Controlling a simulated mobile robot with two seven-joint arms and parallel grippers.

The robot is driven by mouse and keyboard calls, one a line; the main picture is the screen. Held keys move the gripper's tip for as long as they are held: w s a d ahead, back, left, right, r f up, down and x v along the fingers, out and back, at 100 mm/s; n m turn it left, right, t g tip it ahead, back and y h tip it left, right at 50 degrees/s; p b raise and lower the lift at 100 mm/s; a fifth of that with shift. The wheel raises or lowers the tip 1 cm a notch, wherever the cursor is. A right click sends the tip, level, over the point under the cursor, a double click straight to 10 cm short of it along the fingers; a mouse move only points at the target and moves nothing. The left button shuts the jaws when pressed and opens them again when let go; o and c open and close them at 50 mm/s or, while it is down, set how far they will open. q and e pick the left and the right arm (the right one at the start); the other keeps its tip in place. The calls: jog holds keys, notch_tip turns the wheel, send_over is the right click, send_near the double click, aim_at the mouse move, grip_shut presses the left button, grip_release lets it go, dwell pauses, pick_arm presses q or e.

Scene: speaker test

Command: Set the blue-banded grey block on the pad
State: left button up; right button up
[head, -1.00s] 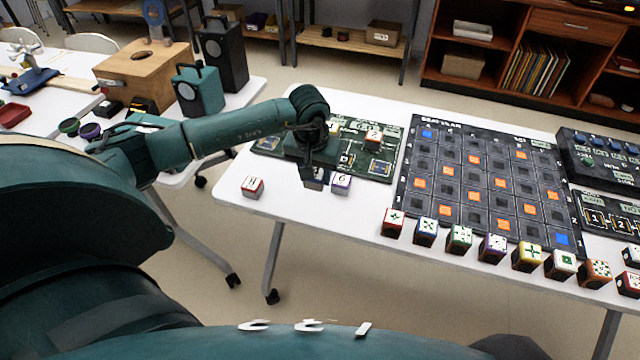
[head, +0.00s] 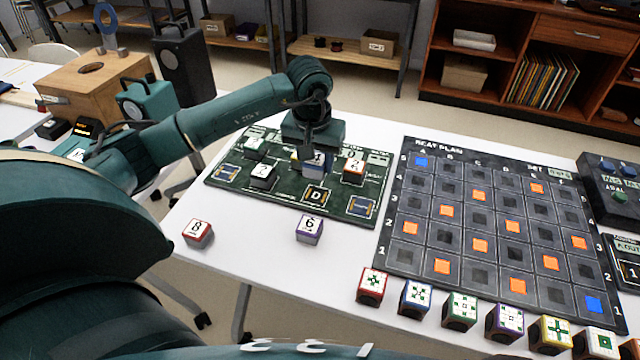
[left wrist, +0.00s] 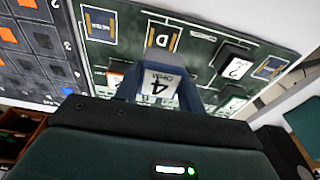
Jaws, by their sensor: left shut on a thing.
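My left gripper (head: 312,152) is shut on the blue-banded grey block (head: 313,168), over the middle of the green board (head: 225,185). In the left wrist view the block (left wrist: 160,84) shows a white face marked 4 between the two blue-grey fingers. A dark pad marked D (head: 316,195) lies on the board just in front of the block; it also shows in the left wrist view (left wrist: 163,38). The block's underside is hidden, so I cannot tell whether it touches the board. My right gripper is not in view.
On the board stand a black-banded block (head: 263,177) and an orange-banded block (head: 354,169), close on either side. A red block (head: 198,234) and a purple block (head: 309,230) stand on the white table in front. A grid board (head: 395,258) lies to the right, with several blocks before it.

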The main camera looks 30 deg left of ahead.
aim_at(314, 163)
pick_arm(q)
notch_tip(314, 163, down, 6)
jog(key=shift+s+f, duration=0.1)
jog(key=shift+f, duration=0.35)
jog(key=shift+f, duration=0.25)
jog(key=o, duration=1)
jog(key=shift+r, duration=0.1)
jog(key=shift+r, duration=0.6)
jog(key=r, duration=0.3)
jog(key=s+r, duration=0.1)
jog(key=r, duration=0.7)
jog(key=shift+s+d, duration=0.2)
jog(key=shift+s, duration=0.15)
